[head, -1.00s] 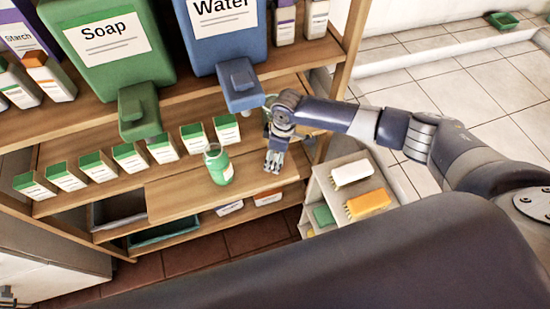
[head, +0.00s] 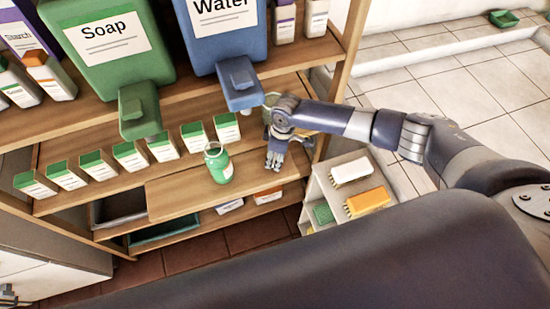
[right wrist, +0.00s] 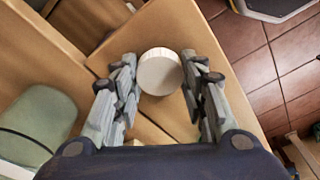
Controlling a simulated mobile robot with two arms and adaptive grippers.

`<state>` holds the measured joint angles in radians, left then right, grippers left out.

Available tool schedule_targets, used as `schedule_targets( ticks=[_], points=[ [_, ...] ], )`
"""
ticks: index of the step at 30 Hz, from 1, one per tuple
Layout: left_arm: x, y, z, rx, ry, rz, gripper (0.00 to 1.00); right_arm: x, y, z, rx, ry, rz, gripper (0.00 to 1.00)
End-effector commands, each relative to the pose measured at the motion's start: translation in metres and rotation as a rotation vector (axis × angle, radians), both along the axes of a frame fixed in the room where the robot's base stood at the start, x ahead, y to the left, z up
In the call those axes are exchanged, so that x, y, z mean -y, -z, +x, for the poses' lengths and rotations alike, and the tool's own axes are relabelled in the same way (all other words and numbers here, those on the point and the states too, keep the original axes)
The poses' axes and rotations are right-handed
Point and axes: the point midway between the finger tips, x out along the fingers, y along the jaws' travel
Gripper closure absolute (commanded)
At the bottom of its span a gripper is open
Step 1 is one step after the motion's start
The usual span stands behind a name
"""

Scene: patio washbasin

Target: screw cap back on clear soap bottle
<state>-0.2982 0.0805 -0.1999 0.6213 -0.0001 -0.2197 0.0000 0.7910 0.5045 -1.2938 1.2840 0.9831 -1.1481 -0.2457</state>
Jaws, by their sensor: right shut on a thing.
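The clear soap bottle (head: 219,164), with green liquid inside and an open mouth, stands upright on the pull-out wooden board. The cap cannot be made out in the head view. My left gripper is not in view.
Small green-topped cartons (head: 130,155) stand in a row behind the board (head: 185,192). Large Soap (head: 108,85) and Water (head: 222,60) dispensers hang their spouts above. A small rack with brushes (head: 352,170) stands right. The board's front is clear.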

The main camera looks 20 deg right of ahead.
Motion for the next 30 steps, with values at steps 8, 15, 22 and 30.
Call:
schedule_targets(
  ticks=[8, 15, 22, 30],
  points=[
    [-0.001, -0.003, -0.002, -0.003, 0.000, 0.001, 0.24, 0.001, -0.002, 0.000, 0.000, 0.000, 0.000, 0.68],
    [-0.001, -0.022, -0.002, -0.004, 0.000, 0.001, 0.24, 0.003, -0.017, -0.003, 0.001, -0.001, 0.001, 0.68],
    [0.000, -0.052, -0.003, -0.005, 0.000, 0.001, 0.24, 0.002, -0.048, -0.003, -0.001, -0.001, 0.000, 0.68],
    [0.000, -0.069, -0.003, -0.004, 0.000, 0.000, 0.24, 0.015, -0.069, -0.014, -0.004, 0.001, -0.002, 0.68]
  ],
)
